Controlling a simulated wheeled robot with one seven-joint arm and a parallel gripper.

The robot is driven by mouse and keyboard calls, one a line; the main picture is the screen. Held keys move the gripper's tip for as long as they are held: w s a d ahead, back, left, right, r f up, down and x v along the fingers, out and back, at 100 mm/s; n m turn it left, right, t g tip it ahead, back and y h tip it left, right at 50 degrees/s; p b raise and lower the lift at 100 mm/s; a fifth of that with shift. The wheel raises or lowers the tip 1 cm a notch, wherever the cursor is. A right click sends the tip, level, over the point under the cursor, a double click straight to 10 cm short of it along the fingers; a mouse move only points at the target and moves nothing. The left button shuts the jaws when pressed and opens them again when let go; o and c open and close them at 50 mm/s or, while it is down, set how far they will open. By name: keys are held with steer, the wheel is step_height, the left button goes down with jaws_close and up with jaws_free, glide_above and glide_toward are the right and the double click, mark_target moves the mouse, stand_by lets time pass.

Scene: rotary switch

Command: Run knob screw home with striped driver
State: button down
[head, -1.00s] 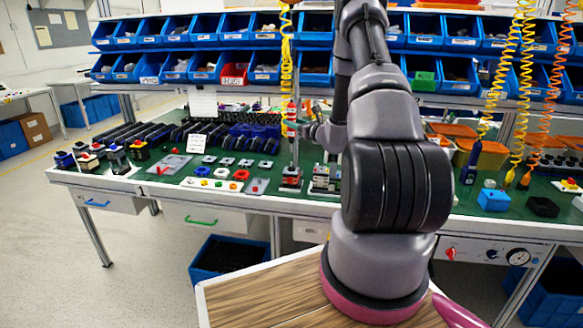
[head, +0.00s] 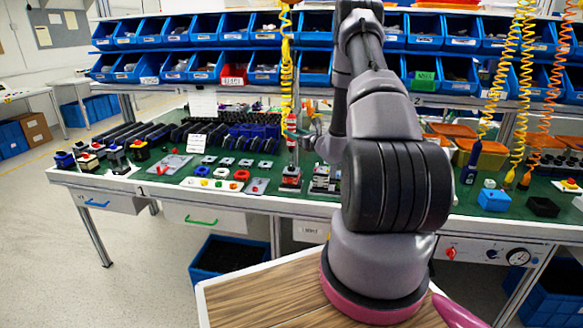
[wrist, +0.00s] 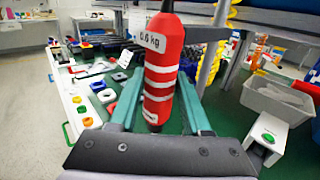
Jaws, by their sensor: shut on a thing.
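A grey-and-black block (head: 325,178) stands just right of the switch unit. Blue bins (head: 265,72) line the shelves behind. In the wrist view a grey bin (wrist: 280,98) is at the right.

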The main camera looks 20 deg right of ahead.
steer(key=shift+s+f, duration=0.1)
steer(key=shift+f, duration=0.6)
stand_by(3.7)
steer(key=shift+r, duration=0.1)
steer(key=shift+r, duration=2)
steer(key=shift+c, duration=1.6)
jaws_free()
steer(key=v, duration=0.7)
